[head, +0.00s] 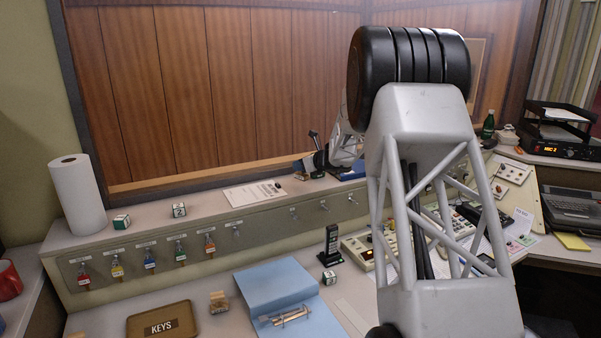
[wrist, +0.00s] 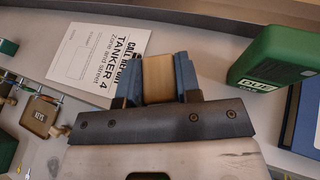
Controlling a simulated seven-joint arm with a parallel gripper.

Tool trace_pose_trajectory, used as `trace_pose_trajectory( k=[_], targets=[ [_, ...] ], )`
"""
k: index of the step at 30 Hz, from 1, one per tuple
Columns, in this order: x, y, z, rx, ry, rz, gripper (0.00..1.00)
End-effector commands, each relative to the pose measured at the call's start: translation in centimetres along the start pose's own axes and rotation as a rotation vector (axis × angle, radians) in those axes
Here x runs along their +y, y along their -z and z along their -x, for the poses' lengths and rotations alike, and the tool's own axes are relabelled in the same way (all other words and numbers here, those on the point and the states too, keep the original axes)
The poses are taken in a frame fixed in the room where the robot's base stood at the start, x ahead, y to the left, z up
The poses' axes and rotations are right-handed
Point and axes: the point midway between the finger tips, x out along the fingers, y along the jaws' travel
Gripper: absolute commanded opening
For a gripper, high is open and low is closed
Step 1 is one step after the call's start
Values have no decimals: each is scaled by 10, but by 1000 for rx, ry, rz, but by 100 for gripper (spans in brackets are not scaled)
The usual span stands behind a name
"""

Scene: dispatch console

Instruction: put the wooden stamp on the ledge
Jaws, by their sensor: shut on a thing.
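My gripper (wrist: 158,85) is shut on a light wooden block, the wooden stamp (wrist: 158,77), held between its blue fingers in the wrist view. In the head view my gripper (head: 303,166) is at the back, over the ledge (head: 200,204), right of the white call report sheet (head: 255,193). The stamp's lower end is hidden in the wrist view, so I cannot tell whether it touches the ledge. A similar small wooden piece (head: 219,302) stands on the desk below, beside the KEYS tray (head: 162,321).
A green box (wrist: 275,66) stands right of my gripper in the wrist view. My arm hides much of the right side.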

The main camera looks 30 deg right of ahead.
Motion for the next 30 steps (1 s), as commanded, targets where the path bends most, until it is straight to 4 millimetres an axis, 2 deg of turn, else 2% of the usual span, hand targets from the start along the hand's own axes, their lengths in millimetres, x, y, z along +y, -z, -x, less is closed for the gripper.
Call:
trace_pose_trajectory(
  k=[7,20,30],
  targets=[
    [-14,-3,-16,1,0,1,8],
    [-16,-4,-18,1,0,0,8],
    [-16,22,-29,2,0,-1,8]
  ],
)
